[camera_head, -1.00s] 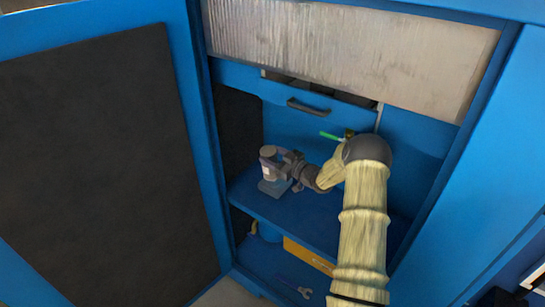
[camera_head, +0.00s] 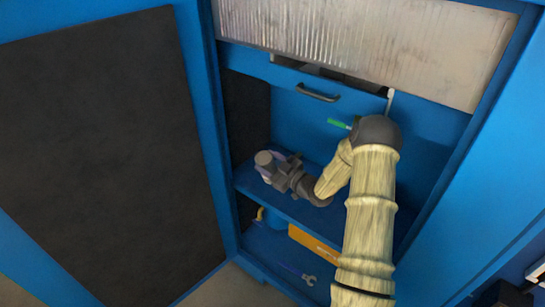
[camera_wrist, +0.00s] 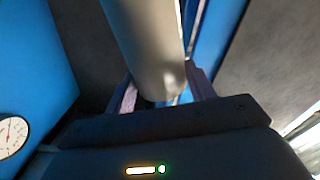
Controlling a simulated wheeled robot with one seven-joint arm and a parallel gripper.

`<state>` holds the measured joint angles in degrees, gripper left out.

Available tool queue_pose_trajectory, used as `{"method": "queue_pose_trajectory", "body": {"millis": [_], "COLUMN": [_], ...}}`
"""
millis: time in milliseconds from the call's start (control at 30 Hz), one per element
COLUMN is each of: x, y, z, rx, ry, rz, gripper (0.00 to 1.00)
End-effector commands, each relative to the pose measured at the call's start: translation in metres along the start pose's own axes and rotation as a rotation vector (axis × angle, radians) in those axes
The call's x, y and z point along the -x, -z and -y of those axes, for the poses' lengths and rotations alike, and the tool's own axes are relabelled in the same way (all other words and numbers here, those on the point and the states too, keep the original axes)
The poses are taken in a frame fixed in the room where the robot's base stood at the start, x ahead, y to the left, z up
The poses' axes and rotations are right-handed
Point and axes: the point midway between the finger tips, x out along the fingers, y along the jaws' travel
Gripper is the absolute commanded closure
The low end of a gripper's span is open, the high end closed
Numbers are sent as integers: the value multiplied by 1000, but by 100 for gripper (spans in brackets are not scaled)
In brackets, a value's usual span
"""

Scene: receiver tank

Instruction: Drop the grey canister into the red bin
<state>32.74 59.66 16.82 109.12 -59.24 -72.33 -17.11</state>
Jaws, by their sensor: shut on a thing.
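The grey canister (camera_head: 264,159) is a small cylinder in front of the open blue cabinet's upper shelf, at the left end of my arm in the head view. My gripper (camera_head: 275,171) is shut on it. In the wrist view the canister (camera_wrist: 148,40) is a smooth, pale grey cylinder running up out of the top of the picture. It sits between the two fingers of my gripper (camera_wrist: 163,88). Whether it is clear of the shelf is hard to tell. The red bin is in neither view.
The blue cabinet shelf (camera_head: 300,210) has an orange box (camera_head: 314,244) and a wrench (camera_head: 308,279) below it. A drawer handle (camera_head: 318,92) is above. The open door (camera_head: 100,150) fills the left. A round gauge (camera_wrist: 11,136) shows in the wrist view.

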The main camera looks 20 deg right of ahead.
Motion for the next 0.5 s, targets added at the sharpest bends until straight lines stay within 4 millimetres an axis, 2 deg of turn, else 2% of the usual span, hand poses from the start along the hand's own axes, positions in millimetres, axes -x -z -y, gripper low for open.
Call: {"method": "queue_pose_trajectory", "body": {"millis": [367, 500], "x": [10, 12], "y": [-4, 1], "z": [39, 53], "rx": [74, 87], "ry": [-2, -1], "rz": [-6, -7], "gripper": [100, 100]}}
